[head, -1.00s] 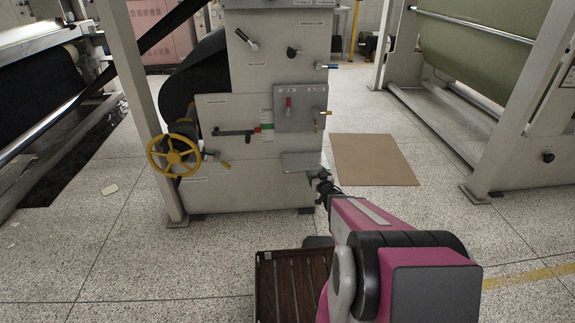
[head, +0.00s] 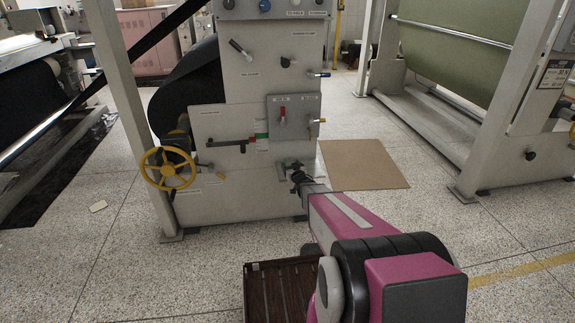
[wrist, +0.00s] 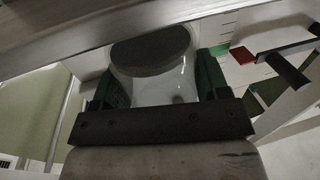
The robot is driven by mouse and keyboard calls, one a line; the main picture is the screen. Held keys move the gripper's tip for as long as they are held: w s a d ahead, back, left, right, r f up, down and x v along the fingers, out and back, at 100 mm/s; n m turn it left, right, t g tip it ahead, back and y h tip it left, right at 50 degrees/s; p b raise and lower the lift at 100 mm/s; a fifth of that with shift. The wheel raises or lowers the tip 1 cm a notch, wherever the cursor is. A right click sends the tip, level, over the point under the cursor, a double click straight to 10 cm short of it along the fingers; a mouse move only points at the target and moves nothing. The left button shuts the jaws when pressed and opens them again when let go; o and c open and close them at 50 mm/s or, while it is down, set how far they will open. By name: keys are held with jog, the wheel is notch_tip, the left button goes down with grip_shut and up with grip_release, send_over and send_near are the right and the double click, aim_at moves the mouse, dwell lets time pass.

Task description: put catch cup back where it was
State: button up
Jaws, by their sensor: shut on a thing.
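My gripper (head: 293,172) is at the lower front of the grey machine (head: 205,205), below its small lever panel (head: 293,120). In the wrist view, my gripper (wrist: 160,78) has its green fingers on both sides of a whitish, see-through cup (wrist: 150,92) and is shut on it. The cup has a dark round area at its top. A pale ledge or beam (wrist: 75,42) crosses close above the cup; I cannot tell whether they touch. In the head view the cup cannot be made out at the gripper.
A red-ended lever (wrist: 243,55) is close on the right in the wrist view. A yellow handwheel (head: 167,168) sticks out at the machine's left. A brown slatted crate (head: 250,285) stands below my arm. A cardboard sheet (head: 365,165) lies on the floor to the right.

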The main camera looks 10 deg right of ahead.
aim_at(289, 162)
jog(key=w, duration=0.2)
jog(key=w+a, duration=0.1)
jog(key=w, duration=0.1)
jog(key=shift+w, duration=0.25)
jog(key=shift+f, duration=0.55)
jog(key=shift+s+f, duration=0.15)
jog(key=shift+f, duration=0.15)
jog(key=o, duration=1)
